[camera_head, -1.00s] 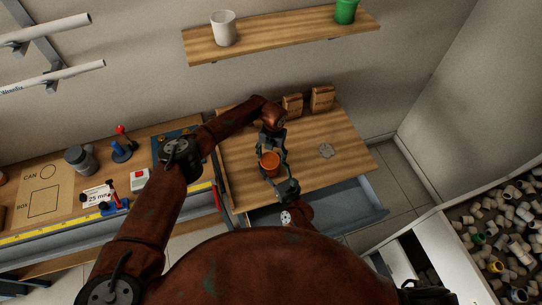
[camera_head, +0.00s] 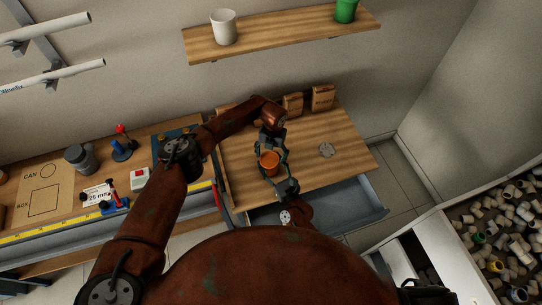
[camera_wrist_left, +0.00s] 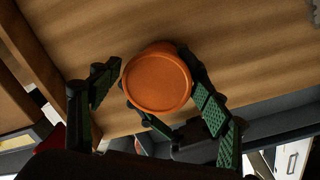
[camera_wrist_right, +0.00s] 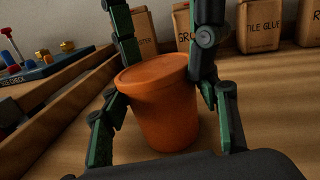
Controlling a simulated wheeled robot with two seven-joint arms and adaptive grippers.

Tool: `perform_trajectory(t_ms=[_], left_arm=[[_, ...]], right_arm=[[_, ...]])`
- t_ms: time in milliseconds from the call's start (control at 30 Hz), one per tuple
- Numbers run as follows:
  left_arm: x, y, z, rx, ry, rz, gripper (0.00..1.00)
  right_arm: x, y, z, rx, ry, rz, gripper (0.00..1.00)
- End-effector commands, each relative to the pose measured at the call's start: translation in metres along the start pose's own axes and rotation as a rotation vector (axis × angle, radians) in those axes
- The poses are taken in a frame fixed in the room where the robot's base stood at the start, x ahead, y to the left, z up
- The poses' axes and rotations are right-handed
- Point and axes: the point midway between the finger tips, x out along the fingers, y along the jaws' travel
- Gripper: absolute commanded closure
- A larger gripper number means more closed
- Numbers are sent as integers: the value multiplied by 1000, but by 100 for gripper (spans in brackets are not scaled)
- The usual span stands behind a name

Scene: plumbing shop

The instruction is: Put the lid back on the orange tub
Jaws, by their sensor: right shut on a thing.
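The orange tub (camera_head: 269,168) stands upright on the wooden bench top, between my two grippers. A flat orange lid (camera_wrist_left: 157,82) covers its mouth in the left wrist view. The lid (camera_wrist_right: 151,74) also shows on top in the right wrist view, and looks level with the rim; I cannot tell whether it is pressed fully down. My left gripper (camera_head: 272,148) is at the tub's far side, its fingers spread, with a gap beside the tub in the left wrist view (camera_wrist_left: 150,100). My right gripper (camera_head: 281,174) is shut on the tub's body from the near side.
Paper bags (camera_head: 322,98) stand at the back of the bench. A grey flat piece (camera_head: 326,150) lies to the right of the tub. An open drawer (camera_head: 345,205) juts out in front. A shelf (camera_head: 285,35) hangs above.

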Motion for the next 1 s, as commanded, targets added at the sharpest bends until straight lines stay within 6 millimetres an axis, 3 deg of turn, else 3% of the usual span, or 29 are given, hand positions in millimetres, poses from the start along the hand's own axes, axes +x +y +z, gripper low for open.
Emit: perform_trajectory(t_ms=[433, 767, 1000], left_arm=[[-3, -1, 0, 1, 1, -1, 30], [-38, 0, 0, 2, -1, -1, 30], [-41, -1, 0, 1, 2, -1, 30]], right_arm=[[1, -1, 1, 0, -2, -2, 89], [0, -1, 1, 1, -1, -2, 89], [0, -1, 0, 1, 0, -2, 89]])
